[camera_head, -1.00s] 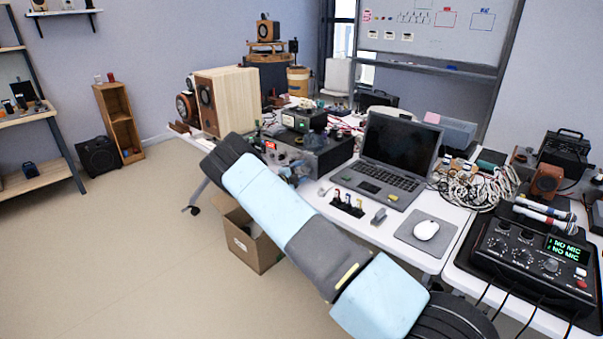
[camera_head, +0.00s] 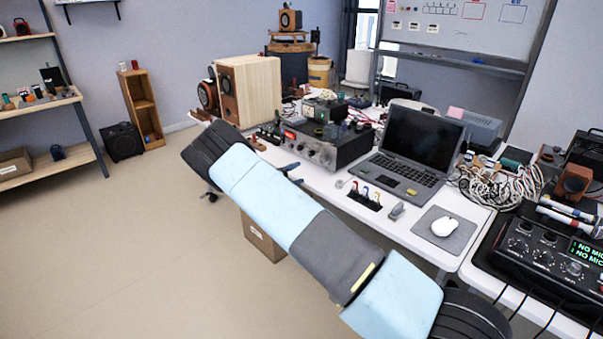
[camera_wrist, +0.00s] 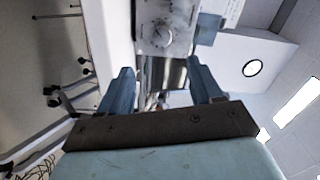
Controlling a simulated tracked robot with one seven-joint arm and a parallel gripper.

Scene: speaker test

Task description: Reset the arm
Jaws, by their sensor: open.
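My arm reaches from the lower right to the middle of the head view, its light blue and dark grey links in front of the white table (camera_head: 395,228). In the wrist view my gripper (camera_wrist: 162,75) shows two blue-grey fingers spread apart with nothing held between them. A grey device with a round knob (camera_wrist: 160,33) lies beyond the fingertips; I cannot tell how far. In the head view my gripper is mostly hidden behind the arm.
On the table are a stereo amplifier (camera_head: 330,150), a laptop (camera_head: 405,165), a mouse (camera_head: 444,227), tangled cables (camera_head: 500,187) and a mixer (camera_head: 545,255). A wooden speaker (camera_head: 250,90) stands at the far end. A cardboard box (camera_head: 262,238) is below.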

